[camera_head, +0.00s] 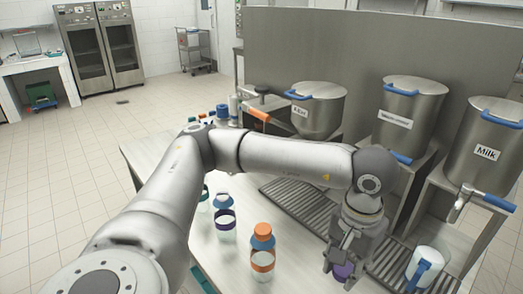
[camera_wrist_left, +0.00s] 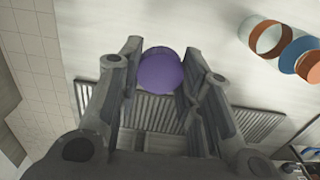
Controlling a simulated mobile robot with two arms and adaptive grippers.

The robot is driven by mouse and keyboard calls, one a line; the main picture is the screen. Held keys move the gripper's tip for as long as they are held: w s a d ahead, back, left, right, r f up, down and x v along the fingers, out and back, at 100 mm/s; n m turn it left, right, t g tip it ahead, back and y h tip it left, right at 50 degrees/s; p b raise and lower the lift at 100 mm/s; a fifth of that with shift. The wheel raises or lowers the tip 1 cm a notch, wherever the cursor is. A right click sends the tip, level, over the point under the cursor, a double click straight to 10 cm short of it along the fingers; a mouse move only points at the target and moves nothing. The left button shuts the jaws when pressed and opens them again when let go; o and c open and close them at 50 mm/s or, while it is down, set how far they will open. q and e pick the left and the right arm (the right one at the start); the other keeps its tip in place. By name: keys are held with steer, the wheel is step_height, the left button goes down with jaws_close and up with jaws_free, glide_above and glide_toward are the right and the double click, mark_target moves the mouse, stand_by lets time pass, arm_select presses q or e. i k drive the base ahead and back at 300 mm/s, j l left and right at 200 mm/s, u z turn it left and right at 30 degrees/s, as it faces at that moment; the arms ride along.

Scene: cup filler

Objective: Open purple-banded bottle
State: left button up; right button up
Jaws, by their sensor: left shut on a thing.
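My left gripper (camera_head: 345,250) points down at the right front of the table, over the edge of the drain grate. It is shut on a round purple cap (camera_head: 343,271). In the left wrist view the purple cap (camera_wrist_left: 160,72) sits between the fingers as a flat disc. I cannot see whether a bottle body is beneath it. My right gripper is not in view.
An orange-capped, orange-banded bottle (camera_head: 262,252) stands between them. A green-banded bottle (camera_head: 204,194) is farther left. Steel dispensers, including one labelled Milk (camera_head: 487,150), line the back.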

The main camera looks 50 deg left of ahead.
mark_target(223, 205)
steer(key=j, duration=1.2)
steer(key=j+z, duration=0.1)
steer(key=j, duration=1.1)
